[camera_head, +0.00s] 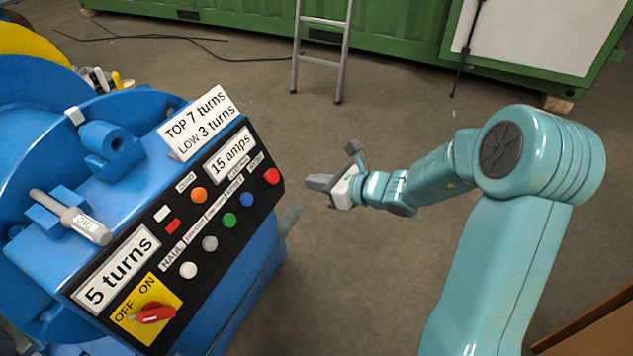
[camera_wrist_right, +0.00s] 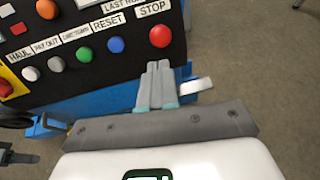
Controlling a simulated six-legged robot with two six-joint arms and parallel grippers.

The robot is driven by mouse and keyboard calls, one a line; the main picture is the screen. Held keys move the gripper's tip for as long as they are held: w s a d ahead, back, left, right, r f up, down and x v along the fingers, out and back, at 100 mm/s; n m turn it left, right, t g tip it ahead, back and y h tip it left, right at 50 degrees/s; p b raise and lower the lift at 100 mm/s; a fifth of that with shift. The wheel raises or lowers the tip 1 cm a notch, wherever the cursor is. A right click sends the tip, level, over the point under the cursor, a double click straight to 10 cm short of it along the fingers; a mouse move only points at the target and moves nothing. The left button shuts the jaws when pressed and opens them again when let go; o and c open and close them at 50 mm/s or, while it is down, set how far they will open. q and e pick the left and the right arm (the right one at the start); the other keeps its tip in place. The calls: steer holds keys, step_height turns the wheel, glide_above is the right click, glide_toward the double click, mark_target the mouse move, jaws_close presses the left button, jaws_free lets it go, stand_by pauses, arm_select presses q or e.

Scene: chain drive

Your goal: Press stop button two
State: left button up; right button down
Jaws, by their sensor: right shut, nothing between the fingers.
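The red stop button (camera_head: 271,176) sits at the far right end of the black control panel's button rows. It also shows in the right wrist view (camera_wrist_right: 160,36), under a white label reading STOP (camera_wrist_right: 152,9). No label there shows a number two. My right gripper (camera_head: 307,183) is shut and empty, just right of the panel. In the wrist view its fingertips (camera_wrist_right: 158,66) point toward the red button, with a small gap in the picture between them. Whether they touch it cannot be told, but they look apart. My left gripper is not in view.
The black panel (camera_head: 233,254) on the blue machine also carries blue (camera_head: 246,199), green (camera_head: 229,220), grey (camera_head: 209,243), white (camera_head: 188,270) and orange (camera_head: 198,195) buttons. A red rotary switch (camera_head: 153,315) is at its near end. A ladder (camera_head: 342,50) stands behind; the floor between is clear.

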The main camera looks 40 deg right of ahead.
mark_target(275, 177)
steer(key=b+x, duration=0.1)
steer(key=x, duration=0.9)
steer(key=shift+w+a+f, duration=0.1)
steer(key=shift+w, duration=0.2)
